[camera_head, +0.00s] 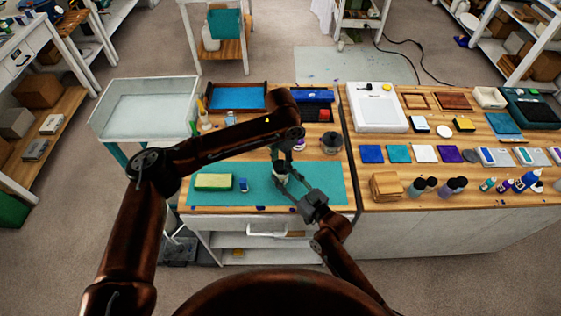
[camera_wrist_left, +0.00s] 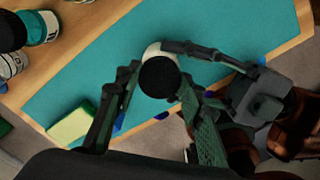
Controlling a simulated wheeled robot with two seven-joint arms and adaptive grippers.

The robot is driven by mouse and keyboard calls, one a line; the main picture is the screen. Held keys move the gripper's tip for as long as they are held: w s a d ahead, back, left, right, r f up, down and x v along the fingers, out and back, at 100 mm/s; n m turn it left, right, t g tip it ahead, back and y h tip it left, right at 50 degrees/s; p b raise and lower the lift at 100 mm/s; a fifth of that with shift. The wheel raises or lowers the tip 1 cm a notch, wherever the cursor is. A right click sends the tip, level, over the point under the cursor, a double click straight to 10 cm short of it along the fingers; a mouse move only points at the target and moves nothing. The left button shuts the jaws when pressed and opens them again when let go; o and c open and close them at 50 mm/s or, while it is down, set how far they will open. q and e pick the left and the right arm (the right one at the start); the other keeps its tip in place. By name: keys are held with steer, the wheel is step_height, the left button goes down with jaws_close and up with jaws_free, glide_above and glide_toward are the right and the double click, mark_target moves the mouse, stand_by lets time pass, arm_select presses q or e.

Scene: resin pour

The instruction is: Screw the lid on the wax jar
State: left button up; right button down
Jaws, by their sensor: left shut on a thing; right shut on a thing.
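The wax jar is a small pale jar (camera_head: 281,177) above the teal mat on the left table. Its white side (camera_wrist_left: 152,49) also shows in the left wrist view. A round black lid (camera_wrist_left: 158,77) covers most of the jar there. My left gripper (camera_head: 278,160) points down from above, its fingers (camera_wrist_left: 157,88) shut on the lid. My right gripper (camera_head: 287,184) reaches in from the lower right and is shut on the jar, one finger showing beside it in the wrist view. I cannot tell whether the lid touches the jar; the grippers hide the seam.
The mat's right part is clear. Brown blocks (camera_head: 386,186) and bottles stand on the right table.

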arm_select(q)
steer(key=m, duration=0.2)
steer(key=shift+m, duration=0.4)
steer(key=shift+r, duration=0.1)
steer(key=o, duration=0.7)
steer(key=shift+o, duration=0.2)
steer(key=shift+r, duration=2.2)
steer(key=shift+c, duration=0.4)
